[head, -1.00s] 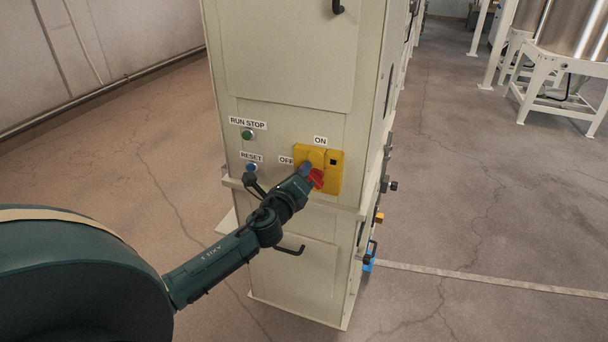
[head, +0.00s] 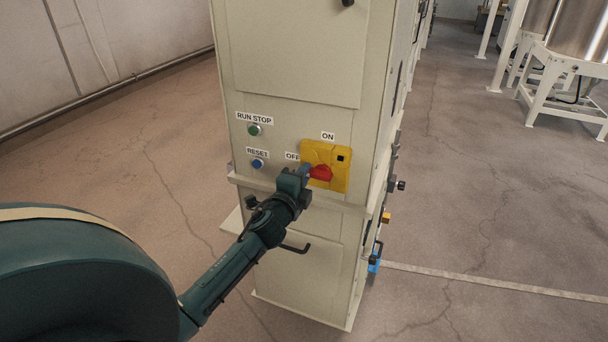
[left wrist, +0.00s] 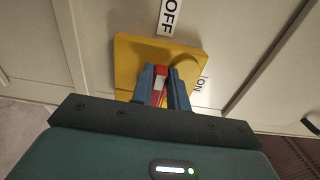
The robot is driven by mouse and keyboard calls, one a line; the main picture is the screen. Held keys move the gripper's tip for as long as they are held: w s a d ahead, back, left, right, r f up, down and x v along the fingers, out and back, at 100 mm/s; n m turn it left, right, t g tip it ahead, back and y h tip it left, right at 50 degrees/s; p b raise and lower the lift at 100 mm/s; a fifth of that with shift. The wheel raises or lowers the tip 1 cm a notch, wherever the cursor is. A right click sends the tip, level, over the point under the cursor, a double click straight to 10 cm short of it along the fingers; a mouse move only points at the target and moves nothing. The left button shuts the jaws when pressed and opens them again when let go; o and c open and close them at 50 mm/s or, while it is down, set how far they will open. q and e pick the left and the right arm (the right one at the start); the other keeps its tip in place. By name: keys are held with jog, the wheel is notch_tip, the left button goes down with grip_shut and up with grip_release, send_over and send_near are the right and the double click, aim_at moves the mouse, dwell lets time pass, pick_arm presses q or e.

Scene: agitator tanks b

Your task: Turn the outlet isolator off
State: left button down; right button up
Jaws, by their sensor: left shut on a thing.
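The outlet isolator is a yellow plate (head: 341,178) with a red handle (head: 320,173) on the front of a cream cabinet. An OFF label (head: 292,156) is at its left and an ON label (head: 328,136) above it. My left gripper (head: 306,171) is shut on the red handle. In the left wrist view the handle (left wrist: 160,84) sits between the blue-grey fingers (left wrist: 162,88), its white-marked part lying roughly along the line toward the OFF label (left wrist: 170,17). The fingers partly hide the handle. My right gripper is not in view.
A green RUN STOP button (head: 254,130) and a blue RESET button (head: 257,163) are left of the isolator. A ledge (head: 340,204) and a black door handle (head: 296,248) are below. Open floor surrounds the cabinet; steel tanks (head: 582,32) stand at the back right.

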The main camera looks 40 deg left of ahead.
pick_arm(q)
jog(key=shift+n, duration=0.3)
jog(key=c, duration=1.4)
grip_release()
jog(key=shift+o, duration=0.2)
jog(key=shift+f, duration=0.1)
jog(key=v, duration=1.3)
jog(key=shift+s+d, duration=0.1)
